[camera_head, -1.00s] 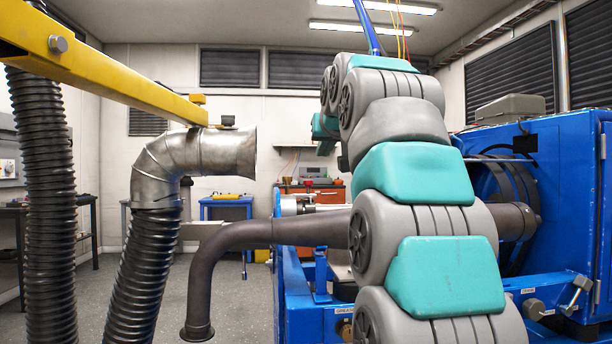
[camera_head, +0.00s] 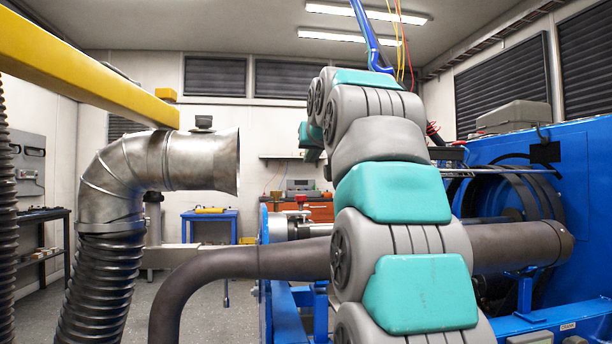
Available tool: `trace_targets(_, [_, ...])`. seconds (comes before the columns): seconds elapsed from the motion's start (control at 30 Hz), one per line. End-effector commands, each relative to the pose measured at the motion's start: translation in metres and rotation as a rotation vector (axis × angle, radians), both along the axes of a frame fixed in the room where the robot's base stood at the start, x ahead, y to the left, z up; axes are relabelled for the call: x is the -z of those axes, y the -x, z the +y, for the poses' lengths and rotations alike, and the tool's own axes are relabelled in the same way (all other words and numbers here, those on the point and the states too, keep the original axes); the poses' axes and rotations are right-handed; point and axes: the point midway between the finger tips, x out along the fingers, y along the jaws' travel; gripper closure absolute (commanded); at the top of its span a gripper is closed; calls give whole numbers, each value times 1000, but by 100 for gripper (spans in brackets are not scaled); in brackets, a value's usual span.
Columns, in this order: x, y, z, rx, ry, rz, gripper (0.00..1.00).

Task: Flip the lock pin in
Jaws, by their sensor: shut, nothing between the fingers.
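I cannot make out a lock pin for certain in the head view. A steel exhaust elbow (camera_head: 200,163) hangs under the yellow boom (camera_head: 85,72) at left, its open mouth facing right. A small dark fitting (camera_head: 203,123) sits on top of the elbow. A brown exhaust pipe (camera_head: 250,262) runs right from a downward bend and passes behind my arm. My grey and teal arm fills the middle right. It hides part of the pipe and the engine stand. My gripper and its fingers are not visible; they seem hidden behind the arm.
The blue dyno stand (camera_head: 540,170) with a dark wheel stands at right. A black corrugated hose (camera_head: 98,295) hangs below the elbow. A blue table (camera_head: 210,216) and an orange cabinet (camera_head: 320,212) stand at the back wall. Grey floor shows between the hose and pipe.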

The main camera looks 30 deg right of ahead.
Motion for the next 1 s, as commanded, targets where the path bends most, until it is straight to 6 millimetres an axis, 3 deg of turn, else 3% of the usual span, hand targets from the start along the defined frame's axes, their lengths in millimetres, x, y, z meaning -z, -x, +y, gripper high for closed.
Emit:
trace_targets(0.6, [18, -62, -17, 0, -1, 2, 100])
trace_targets(1.0, [26, -92, -26, 0, 0, 0, 100])
